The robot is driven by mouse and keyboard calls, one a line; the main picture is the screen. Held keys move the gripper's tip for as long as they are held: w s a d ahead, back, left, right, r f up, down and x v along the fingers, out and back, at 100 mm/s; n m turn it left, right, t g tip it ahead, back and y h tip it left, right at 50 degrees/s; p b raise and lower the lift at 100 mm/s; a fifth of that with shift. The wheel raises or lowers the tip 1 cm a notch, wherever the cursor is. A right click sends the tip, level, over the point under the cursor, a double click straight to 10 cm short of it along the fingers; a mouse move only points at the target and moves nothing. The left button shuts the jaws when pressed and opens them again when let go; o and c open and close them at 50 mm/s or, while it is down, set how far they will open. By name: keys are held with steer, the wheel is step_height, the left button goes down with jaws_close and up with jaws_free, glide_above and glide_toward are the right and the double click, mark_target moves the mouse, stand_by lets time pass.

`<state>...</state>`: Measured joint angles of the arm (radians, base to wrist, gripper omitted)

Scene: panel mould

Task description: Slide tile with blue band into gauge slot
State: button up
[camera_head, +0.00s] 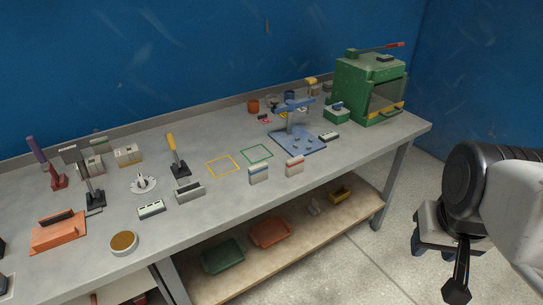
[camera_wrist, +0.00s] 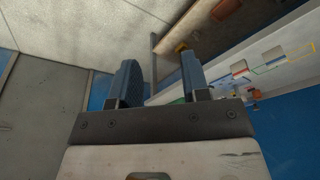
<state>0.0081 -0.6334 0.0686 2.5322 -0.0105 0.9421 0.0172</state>
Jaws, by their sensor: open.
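The tile with the blue band (camera_head: 258,174) stands upright near the front edge of the bench, apart from everything around it. A grey block with a slot in its top (camera_head: 189,191), which looks like the gauge, sits to its left; its slot looks empty, though it is small here. My gripper (camera_head: 438,262) is off the bench's right end, over the floor and far from the tile. In the wrist view my gripper (camera_wrist: 158,70) has its two fingers apart with nothing between them.
A similar tile with a red band (camera_head: 294,166) stands just right of the blue one. A blue press (camera_head: 298,138) and a green oven-like box (camera_head: 369,88) stand behind to the right. Toggle clamps and an orange slotted block (camera_head: 58,232) are at left. Yellow and green outlines mark clear bench.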

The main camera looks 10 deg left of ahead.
steer(key=shift+o, duration=0.8)
steer(key=w+a+r+m, duration=0.15)
steer(key=w+a, duration=0.35)
steer(key=w, duration=0.6)
steer(key=m+g, duration=0.3)
steer(key=m, duration=0.4)
glide_toward(257, 166)
steer(key=f, duration=0.3)
steer(key=d+f, duration=0.1)
steer(key=f, duration=0.1)
steer(key=shift+s+f, duration=0.15)
steer(key=shift+a+f, duration=0.25)
steer(key=shift+a, duration=0.1)
